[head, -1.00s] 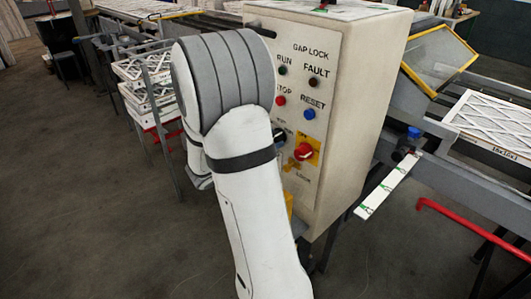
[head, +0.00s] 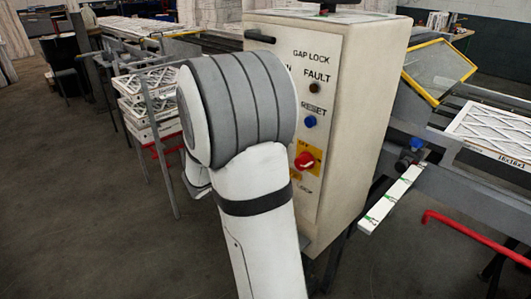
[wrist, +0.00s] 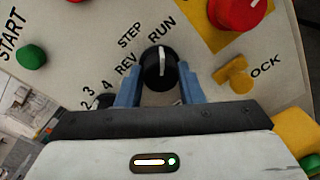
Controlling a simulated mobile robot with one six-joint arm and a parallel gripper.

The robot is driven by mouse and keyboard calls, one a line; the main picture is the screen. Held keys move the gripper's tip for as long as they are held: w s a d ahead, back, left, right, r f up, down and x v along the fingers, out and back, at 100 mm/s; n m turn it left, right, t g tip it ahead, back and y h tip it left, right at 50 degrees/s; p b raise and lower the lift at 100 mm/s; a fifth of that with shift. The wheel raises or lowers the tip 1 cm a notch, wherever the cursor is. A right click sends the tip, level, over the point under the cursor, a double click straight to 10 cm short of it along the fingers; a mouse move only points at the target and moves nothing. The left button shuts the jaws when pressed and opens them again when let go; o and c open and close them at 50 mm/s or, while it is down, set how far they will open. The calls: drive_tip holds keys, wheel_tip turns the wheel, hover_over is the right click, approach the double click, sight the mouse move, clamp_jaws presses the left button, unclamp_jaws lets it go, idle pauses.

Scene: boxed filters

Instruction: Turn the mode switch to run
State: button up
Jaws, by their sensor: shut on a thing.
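The mode switch is a black knob (wrist: 158,72) with a white pointer line, in the wrist view on the cream panel. The words REV, STEP and RUN are printed around it. The pointer points up in the picture, toward the word RUN. My gripper (wrist: 158,84) has its blue fingers on either side of the knob and is shut on it. In the head view the knob and my gripper are hidden behind my arm. The control box (head: 375,120) shows to the right of my arm.
A red rotary switch (head: 306,161) on a yellow plate sits close by, with a yellow hasp (wrist: 235,75) near my right finger. A green button (wrist: 31,56) is at left. A blue reset button (head: 310,122) is above the red switch.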

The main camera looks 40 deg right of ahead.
drive_tip(key=o, duration=1)
drive_tip(key=shift+d, duration=0.1)
drive_tip(key=a, duration=0.7)
drive_tip(key=shift+s+a, duration=0.2)
drive_tip(key=shift+a, duration=0.2)
drive_tip(key=shift+r, duration=0.1)
